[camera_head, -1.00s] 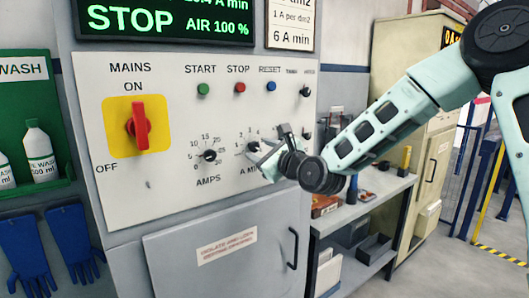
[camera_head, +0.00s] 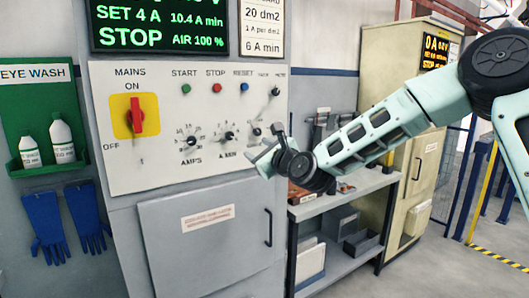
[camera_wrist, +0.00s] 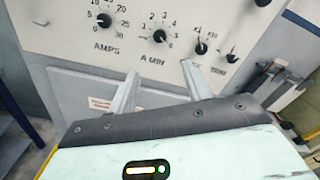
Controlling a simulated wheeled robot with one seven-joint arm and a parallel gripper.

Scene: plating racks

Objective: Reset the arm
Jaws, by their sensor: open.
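My gripper (camera_head: 259,152) is open and empty in front of the lower right part of the control panel. In the wrist view its two fingers (camera_wrist: 160,92) stand apart with nothing between them, below the A MIN knob (camera_wrist: 159,36). The grey control cabinet (camera_head: 125,170) carries the red MAINS switch (camera_head: 137,114) on its yellow plate, the START, STOP and RESET buttons, and the AMPS knob (camera_head: 191,141). The RESET button (camera_head: 244,87) is blue. The display (camera_head: 160,25) reads STOP, SET 4 A, 10.4 A min.
A grey bench (camera_head: 345,200) with tools and bins stands right of the cabinet, behind my arm. A beige cabinet (camera_head: 400,130) stands farther right. A green eye wash station (camera_head: 30,110) and blue gloves (camera_head: 45,230) hang at left. The floor in front is partly visible.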

